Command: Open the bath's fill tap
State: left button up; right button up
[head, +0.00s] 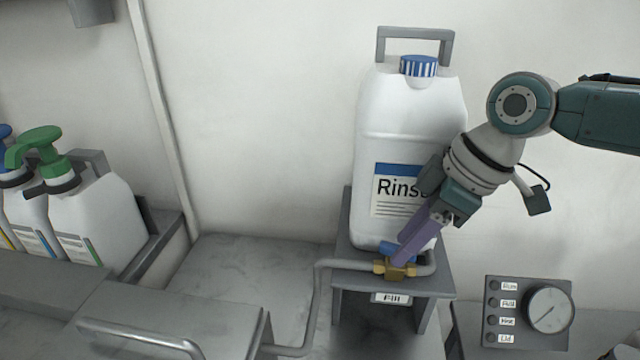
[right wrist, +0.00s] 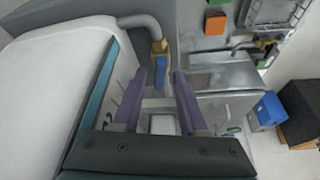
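The fill tap has a brass body (head: 394,270) and a blue handle (head: 387,248). It sits on a grey pipe above a label reading "Fill". My right gripper (head: 404,250) reaches down from the right, its purple fingers over the tap and hiding part of the handle. In the right wrist view, the two fingers (right wrist: 159,82) are apart and the blue handle (right wrist: 161,72) shows between their tips, with the brass body (right wrist: 159,46) just beyond. I cannot tell whether either finger touches the handle. My left gripper is not in view.
A white "Rinse" jug (head: 400,130) with a blue striped cap stands on a grey stand (head: 440,282) right behind the tap. A gauge panel (head: 528,312) is at lower right. Pump bottles (head: 100,215) stand at left. Grey piping (head: 318,300) runs left from the tap.

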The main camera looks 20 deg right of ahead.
jog(key=shift+o, duration=0.2)
jog(key=v, duration=1)
jog(key=shift+c, duration=0.2)
